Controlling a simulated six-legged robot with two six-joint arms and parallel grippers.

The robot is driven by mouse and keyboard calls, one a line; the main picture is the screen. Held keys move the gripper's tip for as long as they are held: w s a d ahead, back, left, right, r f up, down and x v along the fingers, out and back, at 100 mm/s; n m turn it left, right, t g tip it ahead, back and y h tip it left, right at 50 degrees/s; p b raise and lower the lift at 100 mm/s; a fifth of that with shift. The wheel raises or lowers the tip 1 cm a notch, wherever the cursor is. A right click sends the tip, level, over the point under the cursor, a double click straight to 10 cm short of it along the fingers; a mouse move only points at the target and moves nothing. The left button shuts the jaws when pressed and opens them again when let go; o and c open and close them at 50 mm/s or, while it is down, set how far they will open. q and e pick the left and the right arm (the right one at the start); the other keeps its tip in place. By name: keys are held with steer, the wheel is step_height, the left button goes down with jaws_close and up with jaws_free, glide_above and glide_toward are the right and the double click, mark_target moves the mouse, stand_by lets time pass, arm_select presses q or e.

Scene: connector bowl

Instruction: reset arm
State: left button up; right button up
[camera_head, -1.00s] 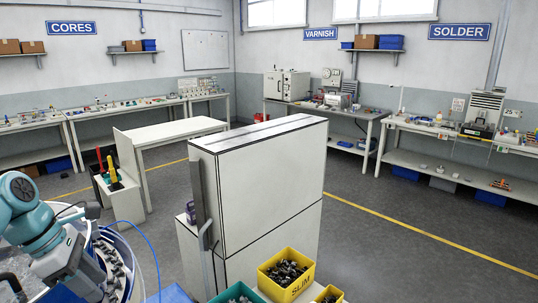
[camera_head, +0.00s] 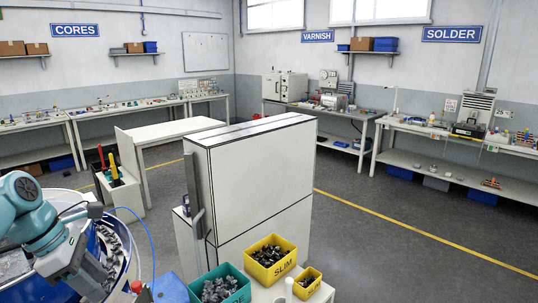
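My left arm comes in from the left edge, with teal and grey links. Its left gripper (camera_head: 92,277) is low in the picture, over the left part of a round bowl (camera_head: 134,262) with a pale rim and blue inside. Grey connectors (camera_head: 112,243) lie in the bowl. The fingertips are too hidden by the arm and the frame edge to tell open from shut, or whether they hold anything. My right gripper is not in view.
A teal bin (camera_head: 237,296) and two yellow bins, one marked SLIM (camera_head: 285,265) and a smaller one (camera_head: 318,284), hold dark parts at the bottom. A tall white cabinet (camera_head: 250,180) stands behind them. Open grey floor (camera_head: 400,215) lies to the right.

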arm_select(q)
steer(key=s+d+f+m+g, duration=0.1)
steer(key=s+d+f+g, duration=0.1)
steer(key=d+f, duration=0.5)
steer(key=s+d+f+m+g+h+b, duration=0.1)
steer(key=d+f+m+g, duration=0.15)
steer(key=f, duration=0.95)
steer(key=s+d+f+m+g, duration=0.1)
steer(key=s+d+f+g, duration=0.1)
steer(key=d+f, duration=0.55)
steer(key=s+d+f+m+t, duration=0.1)
steer(key=s+d+f+m, duration=0.4)
steer(key=s+f, duration=0.4)
steer(key=s+d+f+m+t, duration=0.1)
steer(key=s+d+f+m, duration=0.3)
steer(key=s+f+m, duration=0.4)
steer(key=w+m+t, duration=0.1)
steer(key=w+f+m+t, duration=0.1)
steer(key=w+a+m+t+y, duration=0.1)
steer(key=m, duration=0.1)
steer(key=shift+w+f+b, duration=0.2)
steer(key=shift+f+b, duration=0.1)
steer(key=shift+f, duration=0.1)
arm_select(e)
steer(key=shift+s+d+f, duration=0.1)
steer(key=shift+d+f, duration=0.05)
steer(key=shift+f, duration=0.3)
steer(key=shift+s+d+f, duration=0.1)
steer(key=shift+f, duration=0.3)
